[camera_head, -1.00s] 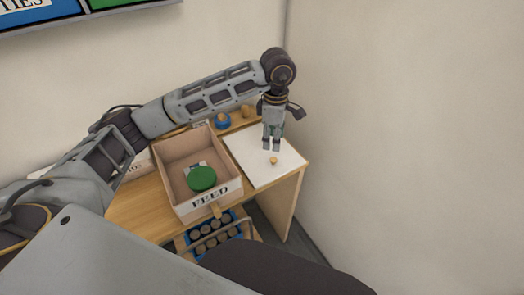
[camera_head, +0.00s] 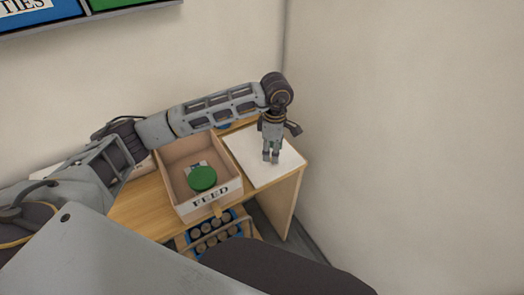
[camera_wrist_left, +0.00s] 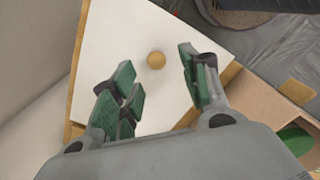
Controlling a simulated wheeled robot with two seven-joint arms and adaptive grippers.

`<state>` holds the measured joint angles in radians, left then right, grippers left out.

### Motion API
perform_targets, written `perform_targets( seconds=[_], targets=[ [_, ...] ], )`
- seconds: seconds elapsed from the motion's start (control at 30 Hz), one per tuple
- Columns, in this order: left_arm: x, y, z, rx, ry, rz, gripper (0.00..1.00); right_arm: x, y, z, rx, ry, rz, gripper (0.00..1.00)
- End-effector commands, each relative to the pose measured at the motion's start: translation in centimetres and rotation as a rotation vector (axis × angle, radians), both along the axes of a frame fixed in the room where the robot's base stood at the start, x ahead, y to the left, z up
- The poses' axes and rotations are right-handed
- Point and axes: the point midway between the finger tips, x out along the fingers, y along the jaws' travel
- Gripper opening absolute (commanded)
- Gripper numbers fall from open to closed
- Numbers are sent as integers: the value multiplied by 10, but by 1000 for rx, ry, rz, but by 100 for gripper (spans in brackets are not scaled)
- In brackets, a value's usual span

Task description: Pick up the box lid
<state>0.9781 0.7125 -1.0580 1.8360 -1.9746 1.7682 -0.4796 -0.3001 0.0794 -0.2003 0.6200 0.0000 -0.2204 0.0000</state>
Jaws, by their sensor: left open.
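The box lid (camera_head: 250,160) is a flat white panel lying on the right part of the wooden desk. In the left wrist view the lid (camera_wrist_left: 125,28) fills the middle, with a round wooden knob (camera_wrist_left: 156,60) on it. My left gripper (camera_head: 271,158) points down over the lid and hides the knob in the head view. In the wrist view its green-padded fingers (camera_wrist_left: 160,95) are open and apart, with the knob between and beyond their tips. My right gripper is not in view.
An open wooden box marked FEED (camera_head: 222,192) stands left of the lid, with a round green thing (camera_head: 202,178) inside. A blue tray (camera_head: 213,232) of several cylinders is below its front. Walls stand behind and to the right of the desk (camera_head: 150,212).

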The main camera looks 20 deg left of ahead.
Motion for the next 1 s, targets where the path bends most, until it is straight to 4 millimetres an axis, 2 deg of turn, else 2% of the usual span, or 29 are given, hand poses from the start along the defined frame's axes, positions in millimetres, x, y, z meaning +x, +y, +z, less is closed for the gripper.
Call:
perform_targets(
  seconds=[0.5,1.0],
  targets=[
    [4,0,-46,0,2,0,46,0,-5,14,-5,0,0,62],
    [4,0,-48,0,1,0,46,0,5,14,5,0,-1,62]
  ],
)
